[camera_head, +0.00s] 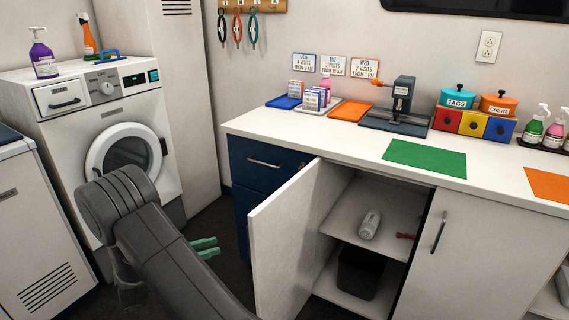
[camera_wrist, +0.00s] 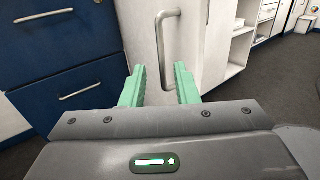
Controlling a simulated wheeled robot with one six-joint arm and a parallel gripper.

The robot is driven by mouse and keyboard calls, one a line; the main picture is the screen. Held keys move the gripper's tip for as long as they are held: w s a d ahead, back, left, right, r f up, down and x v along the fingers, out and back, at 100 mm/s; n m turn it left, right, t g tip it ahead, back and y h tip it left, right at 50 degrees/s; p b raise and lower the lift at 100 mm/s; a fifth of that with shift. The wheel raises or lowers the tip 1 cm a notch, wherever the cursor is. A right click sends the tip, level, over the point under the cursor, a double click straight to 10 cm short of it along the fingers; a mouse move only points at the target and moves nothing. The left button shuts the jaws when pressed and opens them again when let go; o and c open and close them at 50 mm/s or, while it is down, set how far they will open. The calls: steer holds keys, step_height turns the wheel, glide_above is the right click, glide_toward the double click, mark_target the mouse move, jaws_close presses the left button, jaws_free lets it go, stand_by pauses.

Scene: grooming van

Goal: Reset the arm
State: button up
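My grey arm reaches in from the bottom of the head view. My gripper (camera_head: 207,247) has green fingers and shows low, left of the open white cabinet door. In the wrist view my gripper (camera_wrist: 160,72) is open, with a clear gap between the fingers and nothing held. The open white door (camera_wrist: 185,50) with its metal handle (camera_wrist: 168,38) is just beyond the fingertips. I see no contact with it. Part of the gripper is hidden behind my arm in the head view.
The open cabinet door (camera_head: 287,245) stands out into the room near my gripper. Blue drawers (camera_head: 262,165) and a washing machine (camera_head: 70,120) are close by. A white bottle (camera_head: 369,224) lies on the cabinet shelf above a dark bin (camera_head: 360,272). Dark floor shows between washer and drawers.

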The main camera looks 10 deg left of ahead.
steer(key=b+x, duration=0.1)
steer(key=x, duration=1.1)
steer(key=shift+s+a, duration=0.1)
